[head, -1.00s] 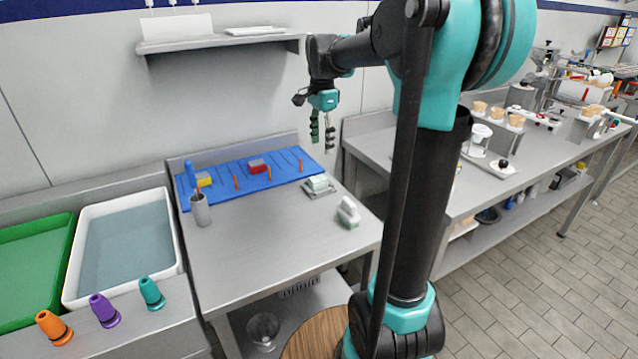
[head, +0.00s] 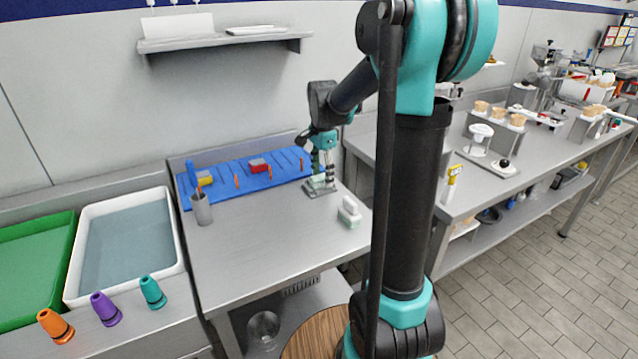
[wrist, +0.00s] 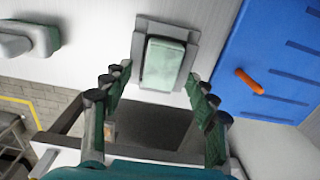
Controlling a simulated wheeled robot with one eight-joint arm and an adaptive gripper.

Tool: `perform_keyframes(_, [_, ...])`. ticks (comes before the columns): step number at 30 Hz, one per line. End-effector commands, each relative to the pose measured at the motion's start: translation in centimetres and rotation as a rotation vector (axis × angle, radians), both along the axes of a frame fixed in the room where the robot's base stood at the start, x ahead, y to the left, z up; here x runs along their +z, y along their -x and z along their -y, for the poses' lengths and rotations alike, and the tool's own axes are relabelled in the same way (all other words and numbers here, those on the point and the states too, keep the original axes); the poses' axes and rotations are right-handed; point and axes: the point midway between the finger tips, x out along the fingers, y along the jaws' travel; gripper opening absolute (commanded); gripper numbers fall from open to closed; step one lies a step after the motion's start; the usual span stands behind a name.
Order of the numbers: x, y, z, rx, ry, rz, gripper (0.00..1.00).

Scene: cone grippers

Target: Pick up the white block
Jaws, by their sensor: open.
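The white block (head: 316,185), pale with a greenish tint, lies on a small grey tray (head: 329,190) at the right of the steel table, partly hidden by my fingers in the head view. In the wrist view the block (wrist: 164,65) shows whole on its square tray (wrist: 143,37). My gripper (head: 323,177) points down just above the block. In the wrist view my gripper (wrist: 160,77) is open and empty, with finger pairs left and right of the block's near end. I cannot tell the exact height gap.
A white-and-green handled item (head: 349,213) stands to the right of the tray. A blue pegboard (head: 225,178) with orange pegs and coloured blocks lies behind. A grey cup (head: 201,210) stands at the left. The table's front middle is clear.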

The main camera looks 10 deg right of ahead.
Motion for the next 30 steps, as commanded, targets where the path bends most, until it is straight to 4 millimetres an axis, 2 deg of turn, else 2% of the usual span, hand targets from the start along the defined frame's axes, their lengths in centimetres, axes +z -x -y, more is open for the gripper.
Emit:
perform_keyframes(5, [0.00,-0.01,0.00,0.000,0.000,0.000,0.59])
perform_keyframes(18, [0.02,0.00,0.01,0.000,0.000,0.000,0.04])
perform_keyframes(30, [0.67,0.00,0.00,0.000,0.000,0.000,0.03])
